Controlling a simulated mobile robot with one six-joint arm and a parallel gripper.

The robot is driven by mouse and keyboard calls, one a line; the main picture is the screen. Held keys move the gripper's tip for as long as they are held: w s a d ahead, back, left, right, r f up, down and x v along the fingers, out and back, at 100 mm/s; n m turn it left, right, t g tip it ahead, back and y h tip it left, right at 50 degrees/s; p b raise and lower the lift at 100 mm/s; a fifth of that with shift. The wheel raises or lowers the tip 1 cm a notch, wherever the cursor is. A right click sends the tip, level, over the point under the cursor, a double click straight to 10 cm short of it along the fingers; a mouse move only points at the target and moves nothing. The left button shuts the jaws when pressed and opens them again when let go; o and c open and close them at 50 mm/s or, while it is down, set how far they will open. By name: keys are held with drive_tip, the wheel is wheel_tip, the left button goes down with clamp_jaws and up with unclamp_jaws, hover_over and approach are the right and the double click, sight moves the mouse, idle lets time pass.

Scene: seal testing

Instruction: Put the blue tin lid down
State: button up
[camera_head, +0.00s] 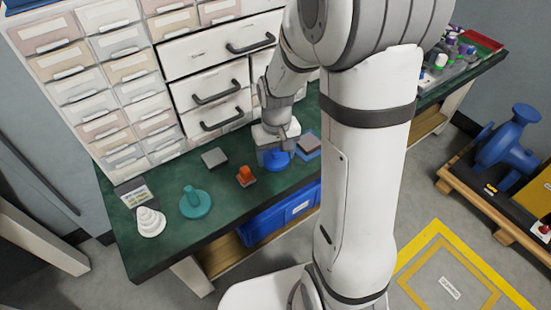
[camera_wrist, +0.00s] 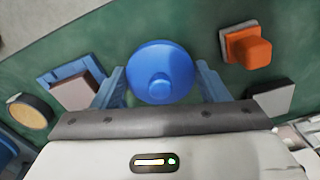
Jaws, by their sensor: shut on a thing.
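The blue tin lid (camera_wrist: 160,60) is round with a small raised knob. In the wrist view it sits between the two bluish fingers of my gripper (camera_wrist: 161,83), which is shut on it. In the head view the blue lid (camera_head: 277,161) shows just below my gripper (camera_head: 276,150), over the green bench top (camera_head: 230,220). I cannot tell whether the lid touches the bench or hangs slightly above it. Part of the lid is hidden by the gripper in the head view.
An orange block (camera_head: 246,176) and a grey square block (camera_head: 214,158) stand left of the lid. A blue tray (camera_head: 313,153) with a grey block lies right. A teal knobbed piece (camera_head: 195,202) and white stacked piece (camera_head: 150,222) are farther left. Drawers (camera_head: 205,90) rise behind.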

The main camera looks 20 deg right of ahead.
sight(277, 154)
drive_tip(key=shift+f, duration=0.5)
drive_tip(key=shift+s+f, duration=0.1)
drive_tip(key=shift+f, duration=0.1)
drive_tip(key=o, duration=0.9)
drive_tip(key=shift+o, duration=0.2)
wheel_tip(277, 154, up, 12)
drive_tip(key=p, duration=0.4)
drive_tip(key=s+r+t, duration=0.1)
drive_tip(key=s+r, duration=0.3)
drive_tip(key=s, duration=0.9)
drive_tip(key=shift+s+a+r, duration=0.15)
drive_tip(key=shift+s+a, duration=0.15)
